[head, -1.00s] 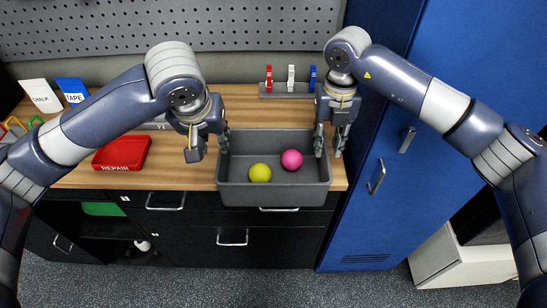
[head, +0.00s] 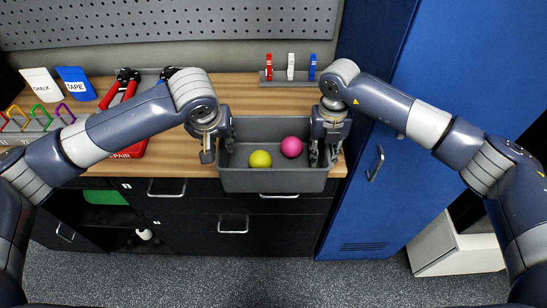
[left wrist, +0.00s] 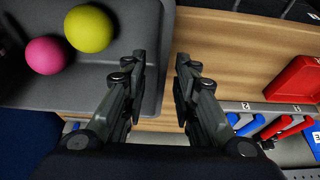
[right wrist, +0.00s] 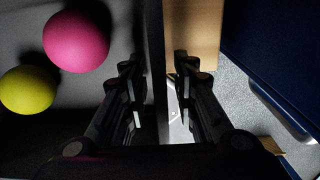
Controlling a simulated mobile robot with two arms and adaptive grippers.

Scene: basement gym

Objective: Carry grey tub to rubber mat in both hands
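The grey tub (head: 274,181) stands upright on the wooden bench. It holds a yellow-green ball (head: 260,159) and a pink ball (head: 292,147). My left gripper (head: 222,142) is at the tub's left wall; in the left wrist view its fingers (left wrist: 160,85) are apart, one over the tub's side and one over the bench, with the rim between them. My right gripper (head: 326,152) is at the right wall; in the right wrist view its fingers (right wrist: 157,90) stand apart on either side of the wall. I cannot make out a rubber mat.
A red tray (head: 128,149) marked REPAIR and red-handled pliers (head: 124,88) are left of the tub. Coloured clips on a rack (head: 290,76) stand behind. A blue cabinet (head: 375,210) borders the bench at right. The floor (head: 200,277) in front is clear.

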